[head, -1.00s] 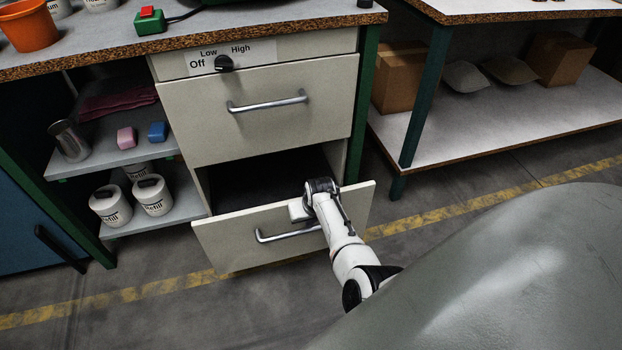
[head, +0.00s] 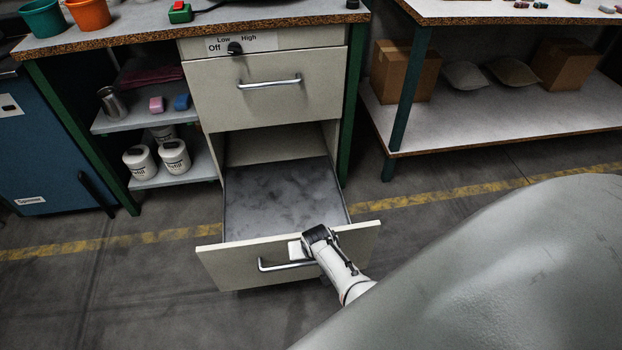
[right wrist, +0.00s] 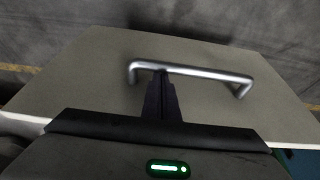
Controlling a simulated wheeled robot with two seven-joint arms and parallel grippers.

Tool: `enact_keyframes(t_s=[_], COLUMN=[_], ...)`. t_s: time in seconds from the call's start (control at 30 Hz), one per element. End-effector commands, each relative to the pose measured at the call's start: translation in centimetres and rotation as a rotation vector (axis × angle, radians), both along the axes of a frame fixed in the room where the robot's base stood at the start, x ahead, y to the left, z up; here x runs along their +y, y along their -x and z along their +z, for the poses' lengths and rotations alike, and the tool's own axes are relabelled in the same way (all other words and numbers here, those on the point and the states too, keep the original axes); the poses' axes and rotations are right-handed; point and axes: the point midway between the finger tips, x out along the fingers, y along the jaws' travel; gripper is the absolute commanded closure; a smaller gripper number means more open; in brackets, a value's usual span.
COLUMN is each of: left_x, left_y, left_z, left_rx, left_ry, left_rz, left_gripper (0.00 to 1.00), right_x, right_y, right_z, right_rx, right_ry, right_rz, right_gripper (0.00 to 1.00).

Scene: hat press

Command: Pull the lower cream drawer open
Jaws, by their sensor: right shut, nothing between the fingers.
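The lower cream drawer (head: 230,270) is pulled well out of its cabinet in the head view, showing an empty grey inside. Its silver bar handle (head: 275,267) is on the front face. My right gripper (head: 305,250) is at the drawer front, by the right part of the handle. In the right wrist view the handle (right wrist: 205,73) spans the front, and the shut, dark fingers (right wrist: 162,80) reach its left part, overlapping the bar. The fingers hold nothing between them; whether they touch the bar is not clear. My left gripper is not in view.
The upper cream drawer (head: 220,95) is closed, below a dial panel (head: 262,42). Shelves with white tubs (head: 174,157) stand at the left. A table with a lower shelf (head: 470,118) holding boxes and bags stands at the right. The floor before the drawer's left side is clear.

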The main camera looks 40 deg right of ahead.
Motion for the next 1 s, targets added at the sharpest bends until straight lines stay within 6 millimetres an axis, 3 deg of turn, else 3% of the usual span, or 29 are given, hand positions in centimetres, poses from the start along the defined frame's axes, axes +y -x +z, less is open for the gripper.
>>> enact_keyframes(t_s=[0.67, 1.0], left_x=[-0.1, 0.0], left_y=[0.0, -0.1], left_z=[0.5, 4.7], left_rx=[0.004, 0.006], left_ry=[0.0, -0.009], left_rz=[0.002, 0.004], left_gripper=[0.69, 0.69], right_x=[0.4, 0.4], right_y=[0.5, 0.4], right_z=[0.3, 5.4], right_rx=[0.0, -0.001], right_ry=[0.0, 0.001], right_rz=[-0.001, -0.002], right_gripper=[1.0, 1.0])
